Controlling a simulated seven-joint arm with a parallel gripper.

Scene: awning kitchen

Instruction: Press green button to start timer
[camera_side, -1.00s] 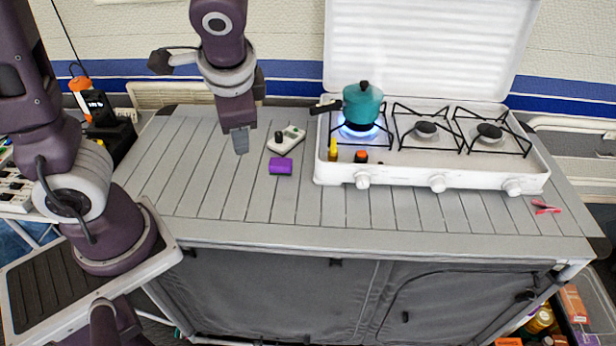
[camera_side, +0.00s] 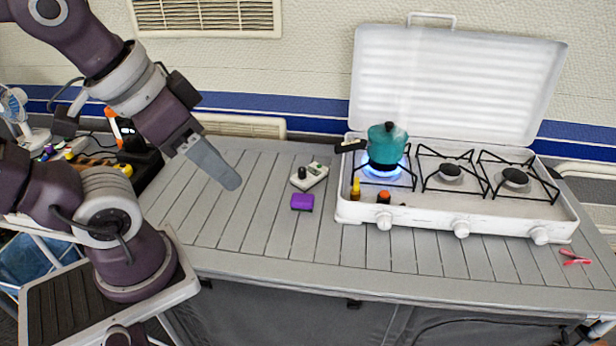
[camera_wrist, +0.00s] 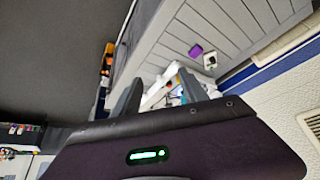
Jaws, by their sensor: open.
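A small white and grey device (camera_side: 309,176) with a black knob and a small greenish face lies on the slatted table, left of the stove. It looks like the timer; its green button is too small to make out clearly. The device also shows small in the wrist view (camera_wrist: 210,61). My gripper (camera_side: 232,183) is open and empty, to the left of the device and apart from it, tilted down toward the right. In the wrist view, its two fingers (camera_wrist: 160,92) stand apart.
A purple block (camera_side: 302,202) lies just in front of the device. A white stove (camera_side: 450,222) stands to the right, with a teal pot (camera_side: 386,145) over a lit blue flame. Small bottles stand at its front left corner. A red-pink item (camera_side: 575,257) lies at far right.

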